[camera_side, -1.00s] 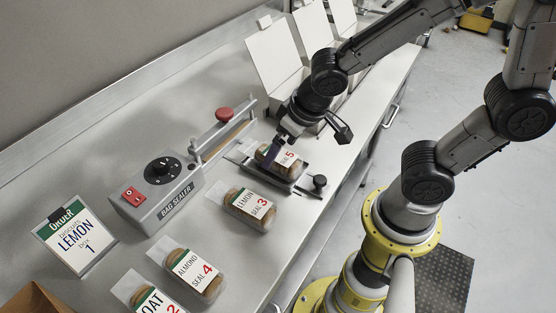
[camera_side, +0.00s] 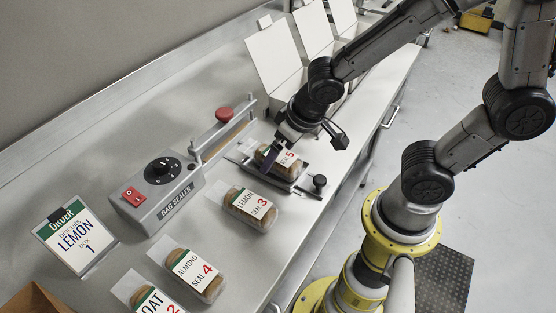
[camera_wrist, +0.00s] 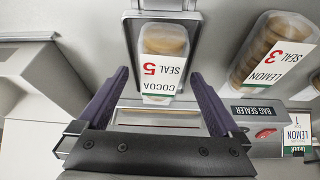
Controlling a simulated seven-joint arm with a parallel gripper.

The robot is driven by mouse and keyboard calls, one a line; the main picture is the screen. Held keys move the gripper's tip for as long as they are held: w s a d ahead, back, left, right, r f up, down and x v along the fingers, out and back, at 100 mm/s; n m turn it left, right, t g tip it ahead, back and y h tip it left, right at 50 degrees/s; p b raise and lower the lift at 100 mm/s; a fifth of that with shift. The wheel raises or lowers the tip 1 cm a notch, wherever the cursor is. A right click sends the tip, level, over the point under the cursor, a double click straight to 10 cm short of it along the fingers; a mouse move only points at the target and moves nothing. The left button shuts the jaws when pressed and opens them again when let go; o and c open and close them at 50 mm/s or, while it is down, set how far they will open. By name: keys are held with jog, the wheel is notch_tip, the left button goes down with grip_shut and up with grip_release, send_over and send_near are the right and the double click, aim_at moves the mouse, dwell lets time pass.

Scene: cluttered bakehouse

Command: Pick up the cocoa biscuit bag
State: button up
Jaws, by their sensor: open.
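The cocoa biscuit bag (camera_side: 286,158) is a clear bag of brown biscuits with a white label reading COCOA SEAL 5. It lies on the small dark tray (camera_side: 297,185) in front of the bag sealer's arm. In the wrist view the bag (camera_wrist: 163,42) lies lengthwise, its label end toward me. My gripper (camera_wrist: 160,74) is open, with one purple finger on each side of the label end and gaps between. In the side view my gripper (camera_side: 272,157) is at the bag's left end and partly hides it. I cannot tell whether a finger touches the bag.
The bag sealer (camera_side: 157,190) stands left of the tray. The lemon bag (camera_side: 250,206), almond bag (camera_side: 195,271) and oat bag (camera_side: 150,298) lie nearer the camera. An order card (camera_side: 74,237) stands at the left. Open white boxes (camera_side: 275,54) stand behind my gripper.

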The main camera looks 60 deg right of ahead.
grip_shut()
dwell(0.5)
jog(key=shift+r, duration=0.15)
